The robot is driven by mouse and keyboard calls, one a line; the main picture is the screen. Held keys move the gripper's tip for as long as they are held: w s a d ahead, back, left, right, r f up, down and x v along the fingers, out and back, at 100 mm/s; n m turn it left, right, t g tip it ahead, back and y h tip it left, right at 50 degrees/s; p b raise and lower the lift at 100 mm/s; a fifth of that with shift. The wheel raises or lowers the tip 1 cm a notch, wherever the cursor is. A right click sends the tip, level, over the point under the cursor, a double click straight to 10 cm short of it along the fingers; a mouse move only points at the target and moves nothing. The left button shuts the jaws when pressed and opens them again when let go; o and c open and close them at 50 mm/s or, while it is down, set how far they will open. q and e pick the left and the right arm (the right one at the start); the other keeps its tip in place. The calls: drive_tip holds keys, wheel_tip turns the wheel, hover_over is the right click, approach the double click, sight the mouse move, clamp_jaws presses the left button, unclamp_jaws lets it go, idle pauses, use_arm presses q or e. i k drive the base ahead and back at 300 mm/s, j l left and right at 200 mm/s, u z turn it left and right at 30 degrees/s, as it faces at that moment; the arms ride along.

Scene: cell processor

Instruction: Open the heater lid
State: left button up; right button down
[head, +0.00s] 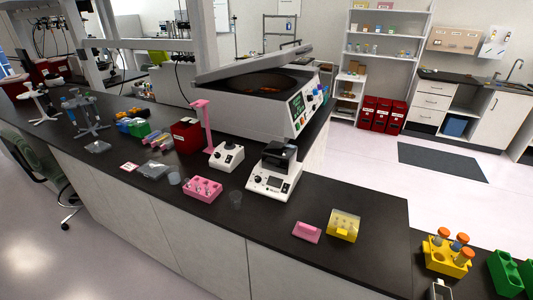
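The heater looks to be the small white benchtop device (270,187) with a dark display and a knob, near the middle of the black bench. A black block-like lid (279,155) sits on its top rear part. From this angle I cannot tell whether that lid is fully closed or partly raised.
A large centrifuge (262,110) with a raised lid stands behind the heater. A white knobbed device (227,157) and a pink tube rack (203,190) stand left of it. A pink block (306,231) and a yellow box (343,225) lie right. Bench between is clear.

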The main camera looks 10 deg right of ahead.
sight(278, 157)
drive_tip(key=j, duration=1)
drive_tip(key=i+j+z, duration=0.1)
drive_tip(key=j, duration=0.9)
drive_tip(key=i, duration=0.05)
